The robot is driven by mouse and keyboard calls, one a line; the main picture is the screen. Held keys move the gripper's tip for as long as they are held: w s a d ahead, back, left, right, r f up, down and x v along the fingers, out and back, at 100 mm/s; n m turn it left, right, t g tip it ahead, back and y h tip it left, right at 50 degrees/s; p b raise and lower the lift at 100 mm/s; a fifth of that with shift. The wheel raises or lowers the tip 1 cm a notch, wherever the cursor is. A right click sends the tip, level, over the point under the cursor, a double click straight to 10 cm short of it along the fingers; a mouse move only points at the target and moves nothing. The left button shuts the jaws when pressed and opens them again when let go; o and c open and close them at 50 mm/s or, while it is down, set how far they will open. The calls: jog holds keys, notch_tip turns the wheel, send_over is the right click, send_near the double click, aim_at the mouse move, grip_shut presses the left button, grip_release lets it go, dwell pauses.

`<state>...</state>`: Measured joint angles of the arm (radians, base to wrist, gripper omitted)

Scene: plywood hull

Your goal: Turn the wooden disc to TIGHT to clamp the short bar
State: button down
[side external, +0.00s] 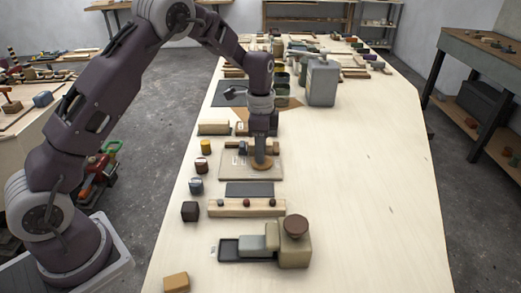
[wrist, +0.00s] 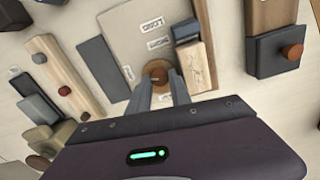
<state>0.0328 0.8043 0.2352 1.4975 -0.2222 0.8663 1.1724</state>
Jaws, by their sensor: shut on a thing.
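The wooden disc (wrist: 156,72) is a small round brown piece on a pale board (wrist: 140,25). In the side view the disc (side external: 262,164) sits under my gripper (side external: 262,158) at the board's (side external: 237,172) right part. My gripper (wrist: 159,84) points down and its two fingers are shut on the disc, hiding part of it. Small printed labels lie on the board beside the disc; they are too blurred to read surely. A short wooden bar (wrist: 197,66) lies beside the disc next to a dark block (wrist: 186,31); whether it is clamped cannot be told.
A wooden rail with knobs (side external: 246,208) and a grey-green fixture with a brown knob (side external: 295,256) stand in front. A dark slab (side external: 249,189) lies between. Small cubes and cylinders line the left. A grey canister (side external: 321,82) stands behind. The table's right side (side external: 370,190) is clear.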

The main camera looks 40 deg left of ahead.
jog(key=n, duration=0.5)
jog(key=shift+n, duration=0.3)
jog(key=n, duration=0.5)
jog(key=shift+a+n, duration=0.15)
jog(key=shift+n, duration=0.15)
jog(key=n, duration=0.5)
jog(key=shift+a+n, duration=0.1)
jog(key=shift+n, duration=2.6)
jog(key=c, duration=1.5)
grip_release()
jog(key=shift+o, duration=0.2)
jog(key=shift+r, duration=0.1)
